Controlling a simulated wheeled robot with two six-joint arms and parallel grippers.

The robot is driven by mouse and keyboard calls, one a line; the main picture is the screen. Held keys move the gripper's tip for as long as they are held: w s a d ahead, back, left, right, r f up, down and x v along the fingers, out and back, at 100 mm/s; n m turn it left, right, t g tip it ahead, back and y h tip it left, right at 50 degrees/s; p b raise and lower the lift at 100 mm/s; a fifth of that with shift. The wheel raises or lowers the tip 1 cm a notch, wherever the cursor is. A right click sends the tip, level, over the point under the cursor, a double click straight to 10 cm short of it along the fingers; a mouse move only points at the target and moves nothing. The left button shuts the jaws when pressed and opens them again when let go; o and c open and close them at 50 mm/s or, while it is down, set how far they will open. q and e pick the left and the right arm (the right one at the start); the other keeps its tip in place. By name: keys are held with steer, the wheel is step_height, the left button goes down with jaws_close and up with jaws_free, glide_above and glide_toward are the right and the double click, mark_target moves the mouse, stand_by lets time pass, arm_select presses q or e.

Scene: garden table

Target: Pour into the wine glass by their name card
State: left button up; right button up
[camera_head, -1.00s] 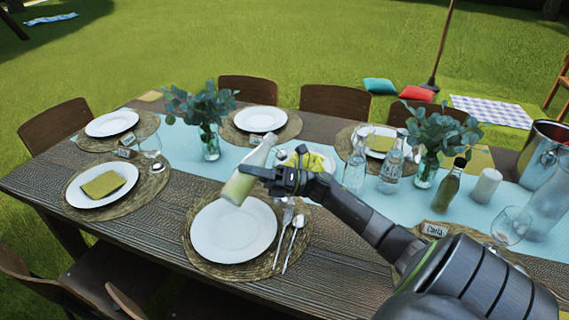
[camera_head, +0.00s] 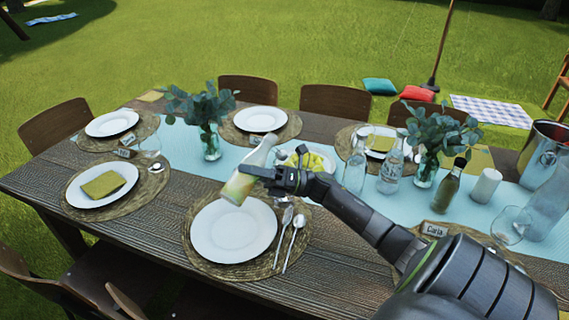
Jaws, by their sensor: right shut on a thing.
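My right gripper (camera_head: 262,177) is shut on a bottle (camera_head: 243,183) with pale yellow-green contents. The bottle is tilted, its neck up and to the right, and is held above the near middle place setting. A wine glass (camera_head: 149,146) stands at the left, beside a small name card (camera_head: 125,154) whose writing is too small to read. Another wine glass (camera_head: 511,224) stands at the right, near a name card reading "Carla" (camera_head: 435,230). My left gripper is not in view.
A white plate (camera_head: 234,231) on a woven mat lies below the held bottle, with cutlery to its right. Vases of greenery (camera_head: 210,143) (camera_head: 426,168), clear bottles (camera_head: 390,173), a dark-capped bottle (camera_head: 450,184), a candle (camera_head: 486,187) and a metal bucket (camera_head: 541,153) stand along the blue runner.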

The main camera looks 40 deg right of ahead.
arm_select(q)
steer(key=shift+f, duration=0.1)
arm_select(e)
steer(key=shift+w+d+f+n+g+b, duration=0.1)
steer(key=shift+d+n+g+b, duration=0.3)
steer(key=shift+n+g+b, duration=0.35)
steer(key=shift+w+d+f+n+g+h+b, duration=0.1)
steer(key=shift+w+d+n+g+h+b, duration=0.1)
steer(key=shift+d+n+g+h+b, duration=0.75)
steer(key=shift+f+n+b, duration=0.1)
steer(key=shift+n+b, duration=0.5)
steer(key=shift+b, duration=0.15)
steer(key=shift+f+n+h+b, duration=0.5)
steer(key=shift+n+b, duration=0.1)
steer(key=shift+b, duration=0.2)
steer(key=shift+r+n+g+h+b, duration=0.15)
steer(key=shift+n+g+h+b, duration=0.2)
steer(key=shift+n+h, duration=0.3)
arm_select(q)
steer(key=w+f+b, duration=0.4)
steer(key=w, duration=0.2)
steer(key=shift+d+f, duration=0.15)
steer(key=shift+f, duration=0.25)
arm_select(e)
steer(key=shift+w+d+f+n+g+h, duration=0.1)
steer(key=shift+d+f+n+g+h, duration=0.15)
steer(key=shift+f+n+h, duration=0.45)
steer(key=shift+d+f+n+g+h, duration=0.1)
steer(key=shift+d+f+n+h, duration=0.2)
steer(key=shift+f+h, duration=0.45)
